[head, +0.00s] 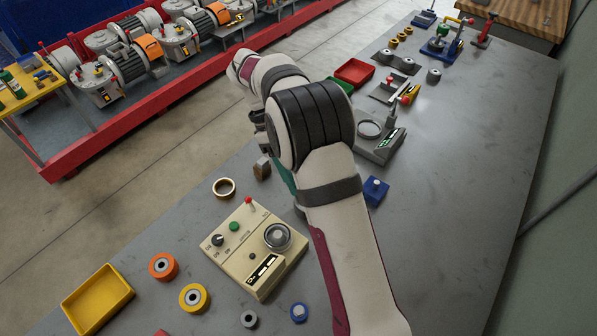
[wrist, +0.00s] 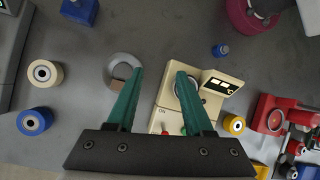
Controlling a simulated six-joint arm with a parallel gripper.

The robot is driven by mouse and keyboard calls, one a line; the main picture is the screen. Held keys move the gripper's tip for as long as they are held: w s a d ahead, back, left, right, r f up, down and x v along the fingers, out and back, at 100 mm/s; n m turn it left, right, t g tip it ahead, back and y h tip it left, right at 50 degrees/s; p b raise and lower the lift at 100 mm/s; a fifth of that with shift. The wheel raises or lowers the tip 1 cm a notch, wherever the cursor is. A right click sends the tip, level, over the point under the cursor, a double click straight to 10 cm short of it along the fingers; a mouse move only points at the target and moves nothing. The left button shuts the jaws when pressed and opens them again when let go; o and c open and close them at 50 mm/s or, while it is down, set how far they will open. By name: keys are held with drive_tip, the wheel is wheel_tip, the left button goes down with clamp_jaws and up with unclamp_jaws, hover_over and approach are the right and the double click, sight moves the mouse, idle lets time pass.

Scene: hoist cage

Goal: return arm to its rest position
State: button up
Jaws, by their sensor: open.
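My arm stretches up through the middle of the head view, bent over the grey bench (head: 440,200). My gripper is mostly hidden behind the arm there; only a bit of a green finger shows below the wrist. In the wrist view my gripper (wrist: 160,72) has its two green fingers spread apart, with nothing held between them. The fingers point down toward the bench, between a grey ring (wrist: 112,84) on the left and a beige control box (wrist: 165,118) on the right. Their height above the bench is hard to tell.
The beige box (head: 225,265) stands left of my arm, with a brass ring (head: 215,188) and small brown block (head: 262,168) nearby. A blue block (head: 374,192) and grey scale (head: 375,150) stand to its right. A yellow tray (head: 97,300) lies lower left. Bench right is clear.

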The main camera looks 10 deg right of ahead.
drive_tip(key=shift+d+r, duration=0.15)
drive_tip(key=shift+d, duration=0.15)
drive_tip(key=shift+s+r, duration=0.1)
drive_tip(key=s+d+r+m+t+y, duration=0.1)
drive_tip(key=s+d+r+m+y, duration=0.15)
drive_tip(key=s+r+m, duration=0.65)
drive_tip(key=s+a+f+m+t+y, duration=0.1)
drive_tip(key=s+f+m+t+y, duration=0.2)
drive_tip(key=s+m, duration=0.5)
drive_tip(key=s, duration=0.9)
drive_tip(key=shift+a+f+m, duration=0.15)
drive_tip(key=shift+m, duration=0.15)
drive_tip(key=shift+s, duration=0.1)
